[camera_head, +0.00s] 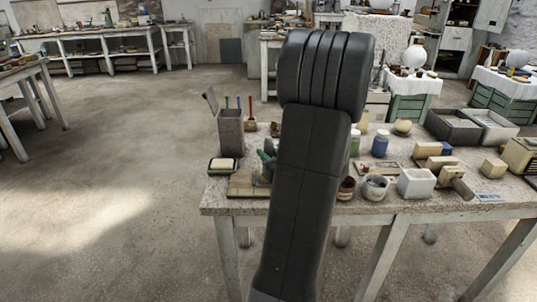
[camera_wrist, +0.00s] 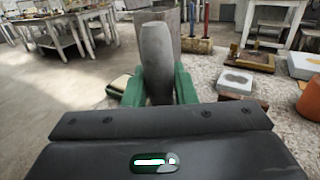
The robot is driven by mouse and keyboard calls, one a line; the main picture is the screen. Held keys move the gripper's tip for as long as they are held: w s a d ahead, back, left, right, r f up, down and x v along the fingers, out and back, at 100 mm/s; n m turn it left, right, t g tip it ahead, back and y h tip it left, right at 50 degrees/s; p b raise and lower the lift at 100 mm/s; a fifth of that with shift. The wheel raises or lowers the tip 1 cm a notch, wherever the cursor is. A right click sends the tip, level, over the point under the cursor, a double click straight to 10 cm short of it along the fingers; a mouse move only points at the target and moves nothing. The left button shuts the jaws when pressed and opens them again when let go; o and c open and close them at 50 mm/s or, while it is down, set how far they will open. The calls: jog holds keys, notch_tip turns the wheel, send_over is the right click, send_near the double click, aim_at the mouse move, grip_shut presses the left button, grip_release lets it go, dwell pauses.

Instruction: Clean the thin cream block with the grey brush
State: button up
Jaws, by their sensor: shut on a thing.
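My gripper (camera_wrist: 158,88) has green fingers shut on the grey brush (camera_wrist: 157,50), whose rounded grey body stands upright between them in the wrist view. Its lower end is hidden behind my gripper. In the head view, the green fingers of my gripper (camera_head: 267,162) show just left of my dark arm, over the left part of the table. A pale flat block (camera_wrist: 238,80) with a grey smudge on top lies right of the brush, apart from it, and looks like the thin cream block. My arm seems to hide it in the head view.
A tall grey container (camera_head: 230,132) stands behind left of my gripper. A cream and dark green item (camera_head: 222,165) lies at the table's left end. Another smudged pale block (camera_wrist: 304,64) is farther right.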

jog(key=shift+w, duration=0.15)
jog(key=shift+w+r, duration=0.15)
jog(key=shift+w, duration=0.65)
jog(key=shift+w+d+r, duration=0.15)
jog(key=shift+w+r, duration=0.35)
jog(key=shift+r, duration=0.05)
jog(key=shift+s+d+f, duration=0.1)
jog(key=shift+s, duration=0.05)
jog(key=shift+w+a+f, duration=0.35)
jog(key=shift+w+f, duration=0.3)
jog(key=shift+s+r, duration=0.1)
jog(key=shift+s, duration=0.4)
jog(key=shift+s+d+b, duration=0.1)
jog(key=shift+s+b, duration=0.3)
jog(key=shift+s, duration=1.1)
